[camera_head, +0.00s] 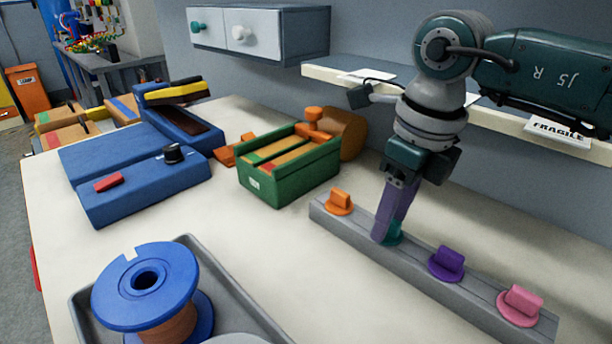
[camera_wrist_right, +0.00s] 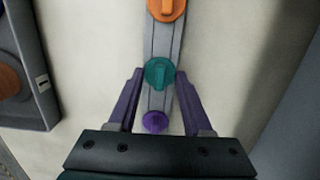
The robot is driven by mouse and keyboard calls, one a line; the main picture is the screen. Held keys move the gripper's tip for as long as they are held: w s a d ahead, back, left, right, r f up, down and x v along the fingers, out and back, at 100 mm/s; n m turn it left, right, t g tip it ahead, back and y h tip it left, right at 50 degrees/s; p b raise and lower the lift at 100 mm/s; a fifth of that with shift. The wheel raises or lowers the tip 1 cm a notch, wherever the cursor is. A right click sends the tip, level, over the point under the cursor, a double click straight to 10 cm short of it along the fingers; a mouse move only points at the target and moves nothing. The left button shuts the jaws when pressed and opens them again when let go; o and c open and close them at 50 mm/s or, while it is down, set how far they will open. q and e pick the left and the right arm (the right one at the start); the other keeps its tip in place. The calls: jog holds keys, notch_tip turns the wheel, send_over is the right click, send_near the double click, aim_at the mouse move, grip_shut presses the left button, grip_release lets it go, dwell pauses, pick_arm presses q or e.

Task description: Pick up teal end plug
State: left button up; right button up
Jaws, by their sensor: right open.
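The teal end plug (camera_head: 393,233) sits in the grey rail (camera_head: 330,221) between the orange plug and the purple plug. It is partly hidden behind my right gripper (camera_head: 384,236) in the head view. In the right wrist view the teal plug (camera_wrist_right: 159,73) shows whole, with its raised tab upright in the picture. My right gripper (camera_wrist_right: 160,75) is open, with one purple finger on each side of the teal plug. The fingers look apart from it. I cannot tell exactly how high the tips are above the rail. My left gripper is not in view.
On the rail are an orange plug (camera_head: 339,202), a purple plug (camera_head: 446,263) and a pink plug (camera_head: 520,304). A green box (camera_head: 290,176) stands left of the rail. A blue spool (camera_head: 146,285) is on a grey tray (camera_head: 88,300) in front. A shelf (camera_head: 330,75) runs behind.

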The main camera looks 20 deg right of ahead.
jog(key=shift+c, duration=0.2)
grip_shut()
dwell(0.4)
